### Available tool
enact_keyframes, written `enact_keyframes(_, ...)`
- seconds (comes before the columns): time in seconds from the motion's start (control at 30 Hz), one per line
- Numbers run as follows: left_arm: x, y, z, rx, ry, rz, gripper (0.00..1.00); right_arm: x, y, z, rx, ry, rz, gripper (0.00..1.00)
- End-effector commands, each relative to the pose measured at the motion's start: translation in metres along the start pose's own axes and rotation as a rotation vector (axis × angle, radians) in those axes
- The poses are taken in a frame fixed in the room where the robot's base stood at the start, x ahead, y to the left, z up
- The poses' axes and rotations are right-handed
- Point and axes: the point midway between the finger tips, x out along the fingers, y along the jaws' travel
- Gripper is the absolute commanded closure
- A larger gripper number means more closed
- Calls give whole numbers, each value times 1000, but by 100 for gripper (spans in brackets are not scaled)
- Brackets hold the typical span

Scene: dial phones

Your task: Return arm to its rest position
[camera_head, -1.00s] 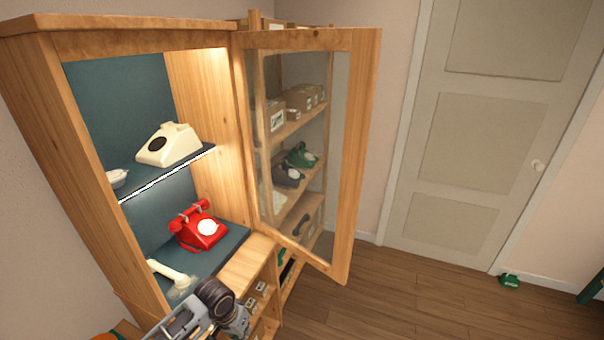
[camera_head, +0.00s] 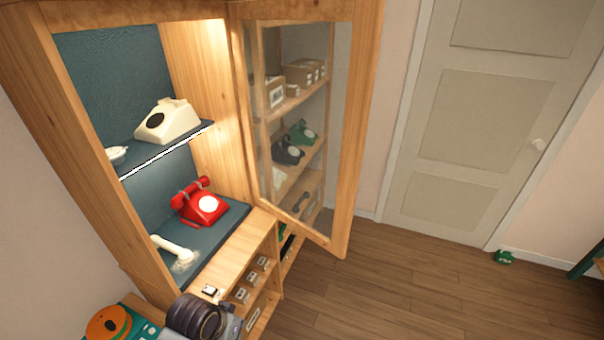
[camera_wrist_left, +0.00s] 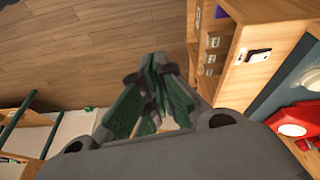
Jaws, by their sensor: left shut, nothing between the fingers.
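My left arm (camera_head: 198,316) shows at the bottom edge of the head view, in front of the cabinet's lower part. In the left wrist view my left gripper (camera_wrist_left: 157,68) is shut and empty, its green-padded fingers pointing over the wooden floor. It is apart from the cabinet, whose drawers stand to the right in that view. My right gripper is not in view.
The open cabinet holds a red phone (camera_head: 203,204), a cream phone (camera_head: 168,121) and a cream handset piece (camera_head: 174,249). Its glass door (camera_head: 345,130) stands open at the right. An orange round object (camera_head: 108,322) lies lower left.

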Motion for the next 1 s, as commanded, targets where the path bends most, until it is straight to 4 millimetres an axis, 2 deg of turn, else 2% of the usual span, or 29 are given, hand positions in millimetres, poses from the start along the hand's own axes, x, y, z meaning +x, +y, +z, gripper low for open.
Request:
enact_keyframes(0.23,-18,-16,21,-31,0,-51,100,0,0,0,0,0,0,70)
enact_keyframes(0.77,-40,-38,46,-66,-10,-123,100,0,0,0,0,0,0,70)
enact_keyframes(1.0,-15,-40,48,-63,-19,-120,100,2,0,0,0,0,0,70)
